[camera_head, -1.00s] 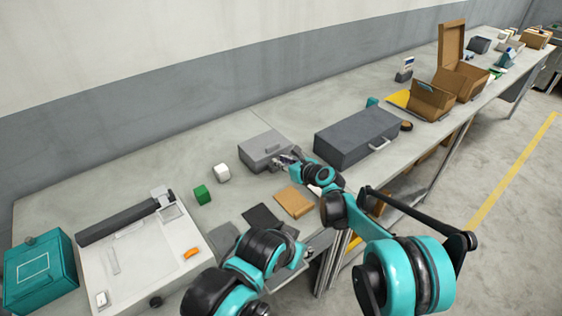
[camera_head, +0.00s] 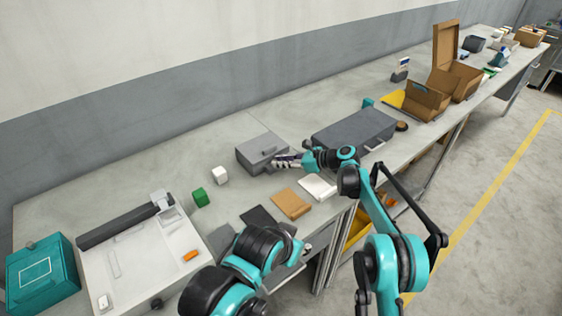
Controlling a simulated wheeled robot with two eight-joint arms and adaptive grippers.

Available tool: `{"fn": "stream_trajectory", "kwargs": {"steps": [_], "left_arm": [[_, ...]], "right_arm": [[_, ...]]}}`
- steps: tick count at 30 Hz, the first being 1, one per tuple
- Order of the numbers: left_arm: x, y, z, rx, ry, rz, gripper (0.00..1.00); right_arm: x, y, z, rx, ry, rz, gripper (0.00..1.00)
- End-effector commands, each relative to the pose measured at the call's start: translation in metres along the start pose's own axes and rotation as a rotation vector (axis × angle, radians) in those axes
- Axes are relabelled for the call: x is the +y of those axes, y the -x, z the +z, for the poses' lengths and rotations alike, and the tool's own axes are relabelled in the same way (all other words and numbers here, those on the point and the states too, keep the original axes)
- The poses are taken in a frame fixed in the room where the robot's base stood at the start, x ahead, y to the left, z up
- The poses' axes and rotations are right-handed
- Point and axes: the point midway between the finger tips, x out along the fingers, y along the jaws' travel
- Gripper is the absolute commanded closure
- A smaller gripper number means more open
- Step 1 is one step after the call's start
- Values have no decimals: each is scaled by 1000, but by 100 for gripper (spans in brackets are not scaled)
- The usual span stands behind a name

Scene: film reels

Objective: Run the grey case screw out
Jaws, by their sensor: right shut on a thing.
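The grey case (camera_head: 262,146) is a small box with a darker tab on its lid, lying towards the back of the bench. My right gripper (camera_head: 280,162) is at the front right side of this case, its wrist lying nearly level and coming in from the right. It is shut at the case's front face, where its fingers cover the screw. The screw itself is too small and hidden to make out. My left arm (camera_head: 238,268) is folded low at the front of the bench. Its fingers cannot be made out clearly.
A long dark grey case (camera_head: 350,132) lies behind my right forearm. A green block (camera_head: 200,196), a white block (camera_head: 220,175), a tan pad (camera_head: 291,203) and a white pad (camera_head: 318,186) lie nearby. A teal box (camera_head: 40,272) stands far left. Open cardboard boxes (camera_head: 428,100) stand to the right.

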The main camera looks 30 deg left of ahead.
Motion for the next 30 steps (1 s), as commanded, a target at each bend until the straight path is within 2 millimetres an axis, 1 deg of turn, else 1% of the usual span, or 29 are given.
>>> {"fn": "stream_trajectory", "kwargs": {"steps": [10, 11, 12, 13, 23, 26, 30], "left_arm": [[0, 0, 0, 0, 0, 0, 62], [0, 0, 0, 0, 0, 0, 62], [0, 0, 0, 0, 0, 0, 62], [0, 0, 0, 0, 0, 0, 62], [0, 0, 0, 0, 0, 0, 62], [0, 0, 0, 0, 0, 0, 62], [0, 0, 0, 0, 0, 0, 62]], "right_arm": [[0, 0, -1, 2, 1, 2, 100], [0, 0, -1, 2, 1, 2, 78], [0, 0, -1, 2, 1, 2, 67], [0, 0, -1, 2, 1, 2, 62], [0, 1, 0, 1, 0, 1, 62], [-1, 9, 0, 1, -1, -1, 62], [-1, 29, -1, 1, -2, -1, 62]]}}
